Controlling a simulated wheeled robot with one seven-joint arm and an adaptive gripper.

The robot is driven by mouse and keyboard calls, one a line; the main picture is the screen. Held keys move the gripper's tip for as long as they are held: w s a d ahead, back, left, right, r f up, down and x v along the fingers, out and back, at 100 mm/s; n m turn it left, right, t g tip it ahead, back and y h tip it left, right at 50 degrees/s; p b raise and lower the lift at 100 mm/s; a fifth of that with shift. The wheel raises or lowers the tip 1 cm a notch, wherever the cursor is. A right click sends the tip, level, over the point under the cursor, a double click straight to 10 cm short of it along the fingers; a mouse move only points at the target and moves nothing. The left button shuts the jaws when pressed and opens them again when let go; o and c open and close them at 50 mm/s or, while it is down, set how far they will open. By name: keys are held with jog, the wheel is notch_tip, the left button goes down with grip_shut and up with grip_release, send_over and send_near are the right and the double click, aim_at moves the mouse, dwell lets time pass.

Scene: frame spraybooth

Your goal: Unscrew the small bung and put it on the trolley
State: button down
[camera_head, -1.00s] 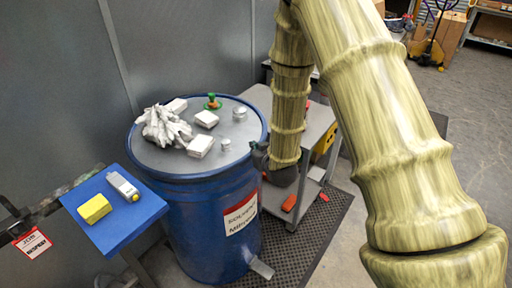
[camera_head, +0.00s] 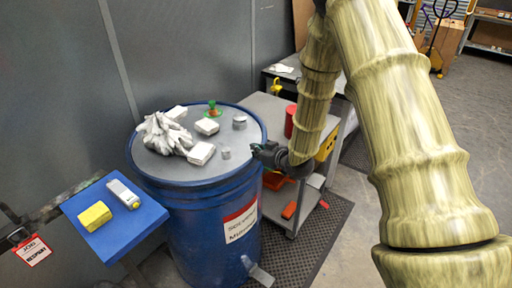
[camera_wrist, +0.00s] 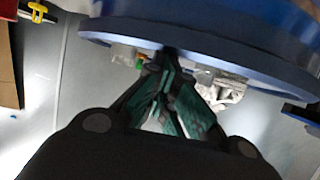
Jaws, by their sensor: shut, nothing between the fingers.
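The small bung (camera_head: 226,152) is a short grey metal plug standing on the lid of the blue drum (camera_head: 205,230). A larger grey bung (camera_head: 239,122) stands behind it, nearer the trolley. My gripper (camera_head: 257,149) is at the drum's right rim, pointing left towards the small bung, with a gap between them. In the wrist view my gripper (camera_wrist: 168,52) shows dark fingers with green pads, closed at the tips with nothing held. The small bung cannot be made out there. The trolley (camera_head: 262,103) has a grey top right of the drum, partly hidden by my arm.
White gloves (camera_head: 162,134), several white blocks and a green-orange item (camera_head: 213,108) crowd the lid's left and back. A red can (camera_head: 290,121) stands on the trolley. A blue side table (camera_head: 137,225) holds a yellow block (camera_head: 95,216) and a grey device (camera_head: 124,193).

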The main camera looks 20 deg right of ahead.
jog(key=shift+w+d+f+n+g+y+p, duration=0.1)
jog(key=shift+w+d+n+g+y+p, duration=0.15)
jog(key=shift+w+n+y, duration=0.35)
jog(key=shift+w+d+f+n+g+y+p, duration=0.2)
jog(key=shift+w+n+g+y, duration=0.2)
jog(key=shift+w+n, duration=0.2)
jog(key=shift+w+d+f+n+g+y+p, duration=0.1)
jog(key=shift+w+d+n+g+y+p, duration=0.15)
jog(key=shift+w+n+y, duration=0.3)
jog(key=c, duration=2.2)
grip_release()
jog(key=o, duration=0.9)
jog(key=shift+r, duration=0.1)
jog(key=shift+c, duration=0.2)
